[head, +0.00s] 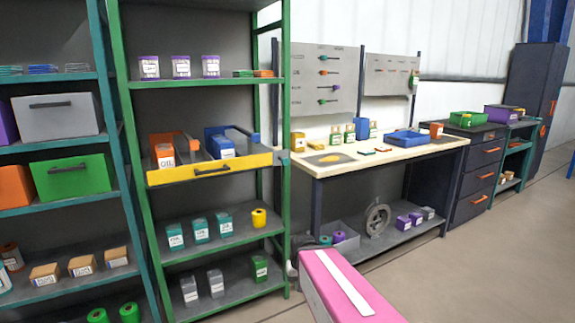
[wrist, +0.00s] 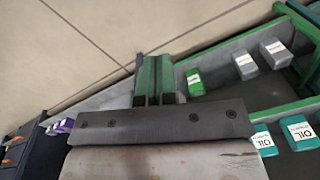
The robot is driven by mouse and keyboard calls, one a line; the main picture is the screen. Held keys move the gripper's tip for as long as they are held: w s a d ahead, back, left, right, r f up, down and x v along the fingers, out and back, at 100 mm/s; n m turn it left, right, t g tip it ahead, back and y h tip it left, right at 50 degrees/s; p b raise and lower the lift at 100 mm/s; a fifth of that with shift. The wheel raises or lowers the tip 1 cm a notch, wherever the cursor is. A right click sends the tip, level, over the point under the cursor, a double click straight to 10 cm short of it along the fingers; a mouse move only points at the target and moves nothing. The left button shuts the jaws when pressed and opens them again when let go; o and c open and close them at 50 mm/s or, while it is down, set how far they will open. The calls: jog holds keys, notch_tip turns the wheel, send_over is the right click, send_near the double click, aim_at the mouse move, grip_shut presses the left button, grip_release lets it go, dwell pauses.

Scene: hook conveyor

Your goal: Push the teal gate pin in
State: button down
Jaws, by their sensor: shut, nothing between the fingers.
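I cannot make out the fingers in the head view. In the head view a pulled-out tray with a yellow front (head: 215,169) and dark handle is on the green rack.
The green rack (head: 283,105) holds teal oil boxes (head: 201,231) and grey boxes (head: 190,290) on lower shelves. Right of it stands a workbench (head: 385,150) with a pegboard (head: 330,80) behind. Open floor (head: 480,250) lies in front of the bench.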

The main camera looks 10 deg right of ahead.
aim_at(286, 163)
jog(key=w+a+r+m+t+y, duration=0.2)
jog(key=w+r+m+t+y, duration=0.5)
jog(key=w+r, duration=0.8)
jog(key=w+d+r+m+t+h, duration=0.1)
jog(key=w+d+r+m+t, duration=0.2)
jog(key=r, duration=0.6)
jog(key=w+d+r+m+t, duration=0.4)
jog(key=w+d+r+t, duration=0.1)
jog(key=r, duration=0.4)
jog(key=shift+d+r+t+h, duration=0.2)
jog(key=shift+d+t+h, duration=0.2)
jog(key=shift+d+t, duration=0.35)
jog(key=x, duration=1.4)
jog(key=shift+s, duration=0.1)
